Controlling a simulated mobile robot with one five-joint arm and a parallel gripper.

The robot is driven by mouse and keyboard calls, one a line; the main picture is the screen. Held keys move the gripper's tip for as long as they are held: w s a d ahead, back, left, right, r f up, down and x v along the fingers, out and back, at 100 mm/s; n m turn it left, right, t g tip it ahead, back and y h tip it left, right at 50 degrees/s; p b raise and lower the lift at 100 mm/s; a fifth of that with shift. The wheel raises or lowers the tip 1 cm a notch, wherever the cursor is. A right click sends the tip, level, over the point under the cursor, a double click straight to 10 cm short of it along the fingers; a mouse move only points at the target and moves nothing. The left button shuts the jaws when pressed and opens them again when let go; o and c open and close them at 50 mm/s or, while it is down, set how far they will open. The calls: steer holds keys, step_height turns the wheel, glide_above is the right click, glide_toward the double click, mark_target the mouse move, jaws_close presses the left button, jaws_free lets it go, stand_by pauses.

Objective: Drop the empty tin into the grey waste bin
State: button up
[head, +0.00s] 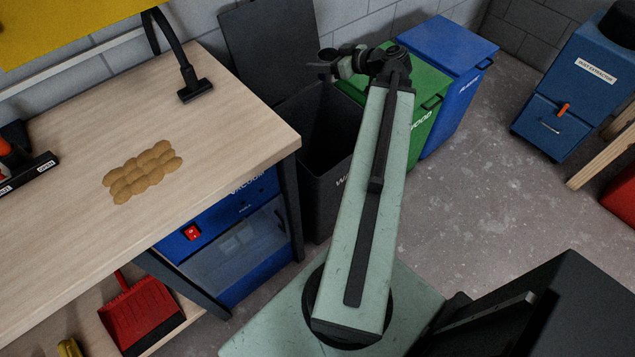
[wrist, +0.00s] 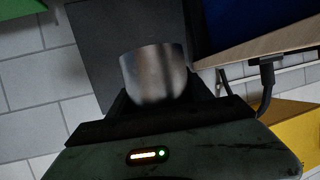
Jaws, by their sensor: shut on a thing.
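The empty tin (wrist: 155,72) is a plain silvery cylinder at the centre of the wrist view, held in my shut gripper (wrist: 160,102). In the head view my gripper (head: 340,64) shows small and dark at the end of my raised arm, and the tin is hard to make out there. The grey waste bin (head: 310,160) stands open beside the bench, its dark lid (head: 268,45) upright against the wall. My gripper appears over the bin's back right side, above the rim; its exact depth is unclear. My arm hides the bin's right part.
A green bin (head: 428,95) and a blue bin (head: 450,50), both closed, stand right of the grey one.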

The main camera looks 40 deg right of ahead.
steer(key=w+d+f+b, duration=0.1)
steer(key=f+b, duration=1.1)
steer(key=f, duration=0.1)
steer(key=w+d+f+b, duration=0.2)
steer(key=f+b, duration=0.9)
steer(key=f, duration=0.3)
steer(key=shift+w+m+b, duration=0.2)
steer(key=shift+m+b, duration=0.1)
steer(key=shift+b, duration=0.1)
steer(key=shift+d, duration=0.1)
steer(key=o, duration=1.4)
steer(key=shift+o, duration=0.2)
